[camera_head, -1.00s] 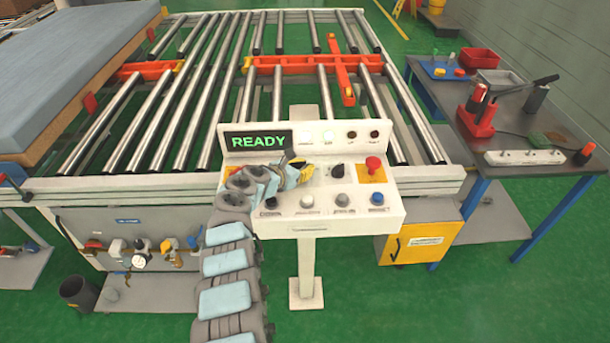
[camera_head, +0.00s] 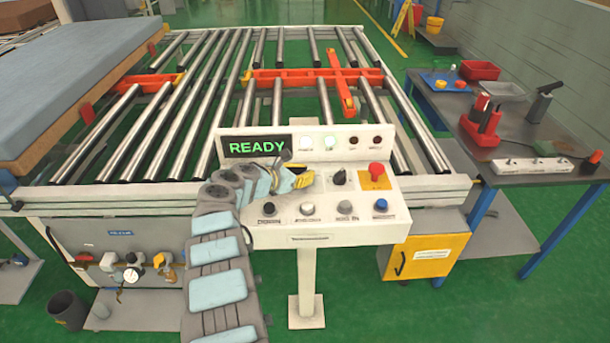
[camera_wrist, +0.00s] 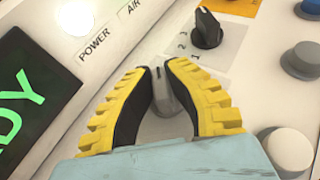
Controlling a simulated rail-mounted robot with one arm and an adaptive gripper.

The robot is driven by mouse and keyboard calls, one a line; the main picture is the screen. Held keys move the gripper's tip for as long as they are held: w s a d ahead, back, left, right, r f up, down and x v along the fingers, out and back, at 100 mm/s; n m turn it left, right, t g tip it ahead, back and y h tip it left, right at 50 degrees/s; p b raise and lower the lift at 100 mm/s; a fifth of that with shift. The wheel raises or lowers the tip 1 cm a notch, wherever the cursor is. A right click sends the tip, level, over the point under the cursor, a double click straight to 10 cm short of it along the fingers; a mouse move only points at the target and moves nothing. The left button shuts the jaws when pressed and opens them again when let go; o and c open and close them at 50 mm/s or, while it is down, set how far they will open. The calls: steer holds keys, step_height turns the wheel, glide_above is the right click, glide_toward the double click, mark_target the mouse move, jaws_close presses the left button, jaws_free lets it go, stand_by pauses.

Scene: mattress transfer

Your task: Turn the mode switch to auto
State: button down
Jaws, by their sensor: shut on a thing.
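The control console (camera_head: 330,239) stands in front of the roller table, and its screen (camera_head: 256,146) reads READY in green. My gripper (camera_head: 306,178) is over the left part of the console's upper face. In the wrist view its yellow ridged fingers with black inner pads (camera_wrist: 160,78) are shut on a small grey knob (camera_wrist: 163,98), apparently the mode switch. The knob has a dark mark near its upper end. Its label and positions are hidden by the fingers. In the head view my gripper hides the knob.
A black selector marked 1, 2, 3 (camera_wrist: 207,29) sits close to the right finger. A red emergency button (camera_head: 376,169) stands on a yellow plate further right. A row of push buttons (camera_head: 307,209) runs along the front. A mattress (camera_head: 70,75) lies at the back left.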

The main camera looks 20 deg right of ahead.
steer(key=shift+f, duration=0.1)
steer(key=c, duration=1)
jaws_free()
steer(key=shift+c, duration=0.2)
steer(key=shift+a, duration=0.1)
steer(key=shift+s+a+r, duration=0.1)
steer(key=shift+a+r, duration=0.3)
steer(key=shift+a, duration=0.1)
steer(key=shift+v, duration=5.3)
steer(key=shift+s, duration=0.15)
